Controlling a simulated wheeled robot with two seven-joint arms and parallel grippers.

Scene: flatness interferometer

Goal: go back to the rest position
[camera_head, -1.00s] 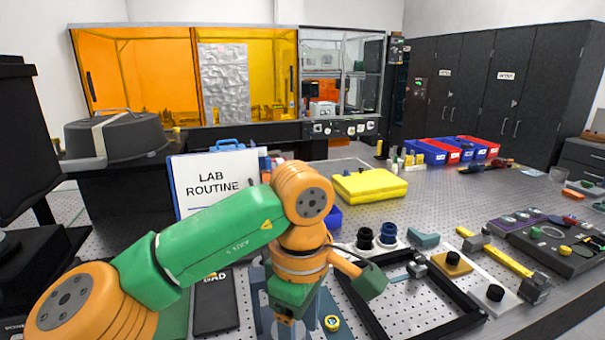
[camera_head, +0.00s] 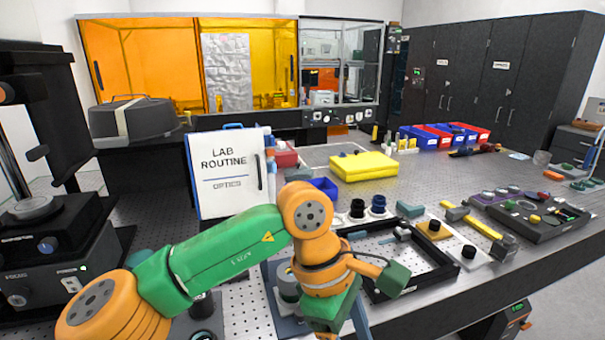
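My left arm (camera_head: 225,255), green and orange, comes in from the lower left and reaches over the front of the perforated table (camera_head: 450,190). My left gripper (camera_head: 336,322) points down at the bottom of the view, in front of the black frame. One grey-blue finger shows at its right side. The wrist and the picture's edge hide the rest, so its opening and any contents cannot be made out. My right gripper is not in view.
A black open frame (camera_head: 440,283) lies just right of the wrist. The LAB ROUTINE board (camera_head: 225,205) stands behind the arm. A yellow case (camera_head: 363,172) lies farther back. A dark instrument (camera_head: 60,245) stands at left. The table is fairly clear right of the yellow case.

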